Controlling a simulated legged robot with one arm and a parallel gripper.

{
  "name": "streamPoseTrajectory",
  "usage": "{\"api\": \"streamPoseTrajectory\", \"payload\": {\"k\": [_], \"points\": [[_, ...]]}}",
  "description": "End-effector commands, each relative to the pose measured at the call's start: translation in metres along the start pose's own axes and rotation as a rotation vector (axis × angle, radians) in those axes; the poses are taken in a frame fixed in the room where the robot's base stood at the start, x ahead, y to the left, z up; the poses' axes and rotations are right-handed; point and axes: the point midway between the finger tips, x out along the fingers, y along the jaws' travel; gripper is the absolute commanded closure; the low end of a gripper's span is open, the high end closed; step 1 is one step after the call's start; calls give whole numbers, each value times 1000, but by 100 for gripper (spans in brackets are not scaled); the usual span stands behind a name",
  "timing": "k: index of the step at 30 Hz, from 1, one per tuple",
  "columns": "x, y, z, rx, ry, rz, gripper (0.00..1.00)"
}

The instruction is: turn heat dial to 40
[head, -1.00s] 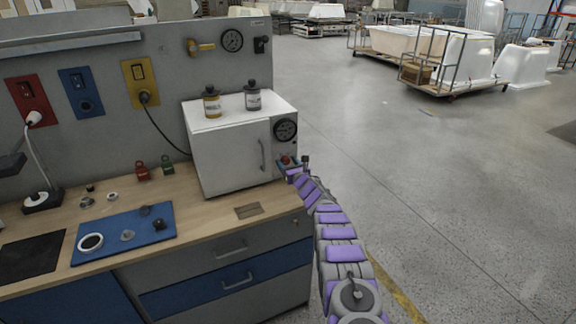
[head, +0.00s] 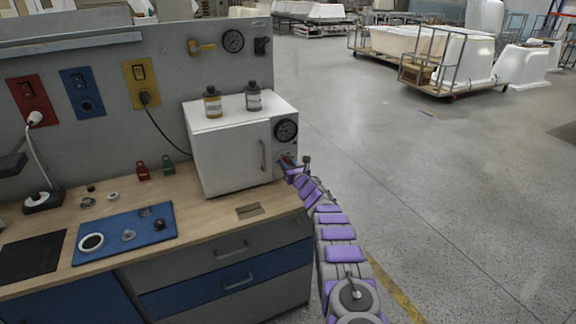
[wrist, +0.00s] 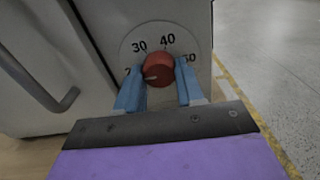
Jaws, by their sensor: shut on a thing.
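The heat dial is a round red knob (wrist: 158,66) on the white oven's (head: 228,160) front, under its black gauge. In the wrist view, a pale scale plate behind it reads 30 at upper left, 40 near the top and 50 at right. A number at lower left is partly hidden by a finger. A pale mark on the knob sits at its lower left, away from the 40. My gripper (wrist: 159,70) has one blue finger on each side of the knob, shut on it. In the head view my gripper (head: 288,163) largely covers the dial.
The oven handle (wrist: 66,100) is left of my gripper. Two bottles (head: 232,101) stand on the oven. The wooden bench (head: 190,215) holds a blue mat with small parts. Open concrete floor lies to the right, with tub shells on carts farther back.

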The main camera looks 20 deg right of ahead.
Motion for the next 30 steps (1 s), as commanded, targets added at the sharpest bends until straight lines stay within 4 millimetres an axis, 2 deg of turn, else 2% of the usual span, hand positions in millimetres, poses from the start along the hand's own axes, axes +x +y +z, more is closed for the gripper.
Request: {"api": "streamPoseTrajectory", "payload": {"k": [8, 30], "points": [[0, -1, 3, 190, -1, -2, 93], [-1, -4, 2, 893, -5, -4, 93]]}}
